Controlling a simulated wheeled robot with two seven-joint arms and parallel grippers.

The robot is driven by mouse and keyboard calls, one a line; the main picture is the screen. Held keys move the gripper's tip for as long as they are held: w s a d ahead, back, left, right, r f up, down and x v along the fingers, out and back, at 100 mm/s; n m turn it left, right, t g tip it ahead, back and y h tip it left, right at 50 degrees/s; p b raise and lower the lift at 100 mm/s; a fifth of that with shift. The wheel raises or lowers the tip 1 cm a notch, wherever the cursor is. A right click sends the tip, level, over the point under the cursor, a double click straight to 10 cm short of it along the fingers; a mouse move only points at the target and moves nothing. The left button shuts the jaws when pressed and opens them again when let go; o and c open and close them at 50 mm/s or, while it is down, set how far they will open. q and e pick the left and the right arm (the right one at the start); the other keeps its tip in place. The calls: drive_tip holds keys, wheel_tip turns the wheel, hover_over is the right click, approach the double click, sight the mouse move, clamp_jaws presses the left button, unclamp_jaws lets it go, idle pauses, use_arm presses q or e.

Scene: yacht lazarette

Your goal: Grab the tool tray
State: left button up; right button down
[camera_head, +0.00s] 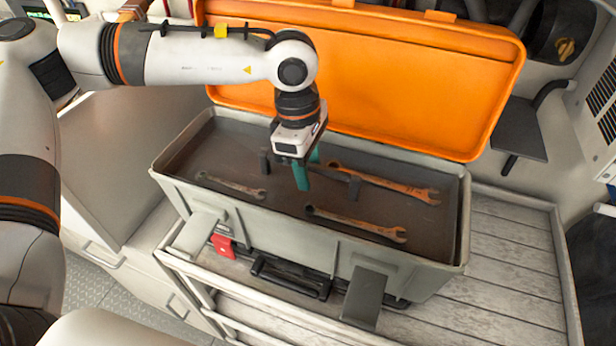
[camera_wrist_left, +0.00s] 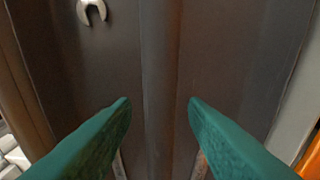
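The tool tray (camera_head: 285,210) is a dark brown tray inside an open grey toolbox (camera_head: 290,240). Several wrenches lie in it, among them one at the left (camera_head: 230,186), one at the back right (camera_head: 385,182) and one at the front right (camera_head: 355,223). My left gripper (camera_head: 308,171) points down over the middle of the tray, its teal fingers apart. In the left wrist view, a dark bar or ridge (camera_wrist_left: 161,60) runs between the open fingers (camera_wrist_left: 160,103); I cannot tell whether they touch it. A wrench end (camera_wrist_left: 91,10) shows at the top left. My right gripper is out of view.
The orange lid (camera_head: 420,75) stands open behind the box. Grey latches (camera_head: 367,297) hang at the front, beside a black handle (camera_head: 290,278) and a red tag (camera_head: 222,244). The box sits on a slatted shelf (camera_head: 510,260) with a raised rim. A cabinet stands left.

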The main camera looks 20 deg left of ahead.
use_arm(q)
clamp_jaws()
drive_tip(key=shift+r, duration=0.1)
